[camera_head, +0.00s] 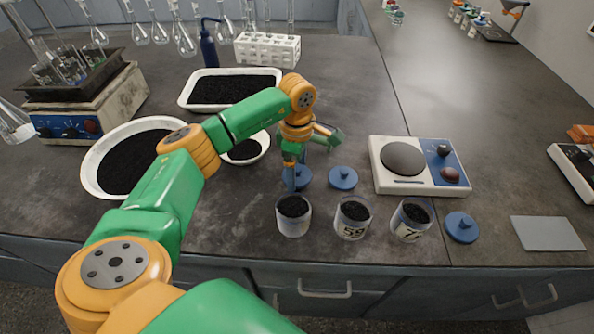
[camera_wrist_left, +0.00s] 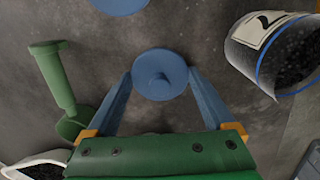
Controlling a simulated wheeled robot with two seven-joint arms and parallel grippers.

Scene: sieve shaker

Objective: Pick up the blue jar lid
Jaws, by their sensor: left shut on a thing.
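Several blue jar lids with round knobs lie on the dark bench. One lid (camera_head: 304,176) is partly hidden by my left gripper (camera_head: 294,186) in the head view. In the left wrist view, that lid (camera_wrist_left: 160,75) sits between the blue fingertips of my left gripper (camera_wrist_left: 161,82), which is shut on its sides. I cannot tell whether it is clear of the bench. A second lid (camera_head: 343,178) lies just to the right and also shows at the top edge of the wrist view (camera_wrist_left: 120,3). A third lid (camera_head: 461,227) lies farther right. My right gripper is out of view.
Three open jars of black grains stand in front: left (camera_head: 293,216), middle (camera_head: 352,217), right (camera_head: 411,220). A small bowl (camera_head: 262,139) is behind left. A green tool-like thing (camera_wrist_left: 52,80) is close to the gripper.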

